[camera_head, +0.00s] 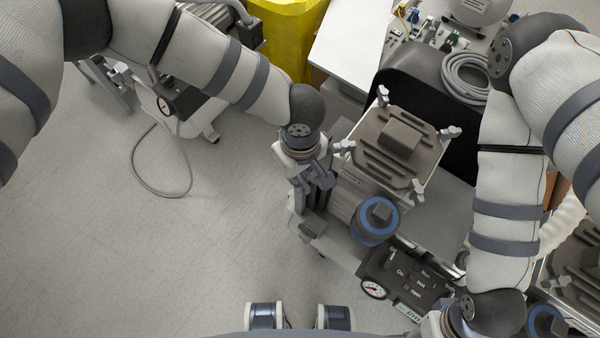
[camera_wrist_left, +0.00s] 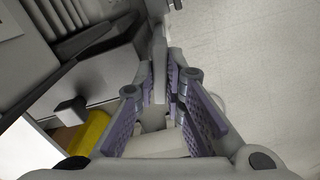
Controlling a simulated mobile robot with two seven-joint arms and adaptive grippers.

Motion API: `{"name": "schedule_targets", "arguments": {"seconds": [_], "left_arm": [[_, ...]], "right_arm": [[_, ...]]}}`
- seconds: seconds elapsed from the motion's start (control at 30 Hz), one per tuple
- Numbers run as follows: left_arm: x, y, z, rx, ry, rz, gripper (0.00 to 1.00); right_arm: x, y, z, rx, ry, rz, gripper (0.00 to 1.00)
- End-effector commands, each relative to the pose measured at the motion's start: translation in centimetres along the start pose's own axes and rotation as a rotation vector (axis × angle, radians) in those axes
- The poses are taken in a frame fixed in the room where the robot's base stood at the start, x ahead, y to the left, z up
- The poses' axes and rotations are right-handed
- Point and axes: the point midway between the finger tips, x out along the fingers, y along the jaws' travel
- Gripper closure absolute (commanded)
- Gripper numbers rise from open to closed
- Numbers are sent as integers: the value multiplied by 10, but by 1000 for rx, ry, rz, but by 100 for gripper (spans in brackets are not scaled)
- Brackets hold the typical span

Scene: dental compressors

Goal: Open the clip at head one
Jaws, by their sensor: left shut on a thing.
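The compressor (camera_head: 398,135) has a brown-grey ribbed top with pale fittings at its corners, and a front panel (camera_head: 408,280) with a gauge. My left gripper (camera_head: 316,190) is low at its left side. In the left wrist view, my left gripper (camera_wrist_left: 160,85) is closed around a narrow pale grey piece (camera_wrist_left: 158,50), which looks like the clip. The fingers hide much of the clip, and I cannot tell how far it is swung. My right gripper (camera_head: 440,322) is at the bottom edge beside the panel, largely cut off, so its fingers do not show clearly.
A blue-ringed round part (camera_head: 376,218) stands in front of the compressor top. A second similar unit (camera_head: 575,275) is at the right. Behind are a white table (camera_head: 350,40), a yellow bin (camera_head: 283,35) and a coiled grey hose (camera_head: 466,75). The floor at left is mostly clear.

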Motion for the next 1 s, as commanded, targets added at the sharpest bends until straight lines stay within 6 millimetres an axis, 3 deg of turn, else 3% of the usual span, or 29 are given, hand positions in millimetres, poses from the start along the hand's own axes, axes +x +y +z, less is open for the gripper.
{"name": "schedule_targets", "arguments": {"seconds": [0.4,1.0], "left_arm": [[-1,1,-1,-254,2,2,100],[-1,0,-1,-329,1,1,100]], "right_arm": [[-6,0,-3,1,15,-1,56],[-7,0,-3,1,18,-1,56]]}}
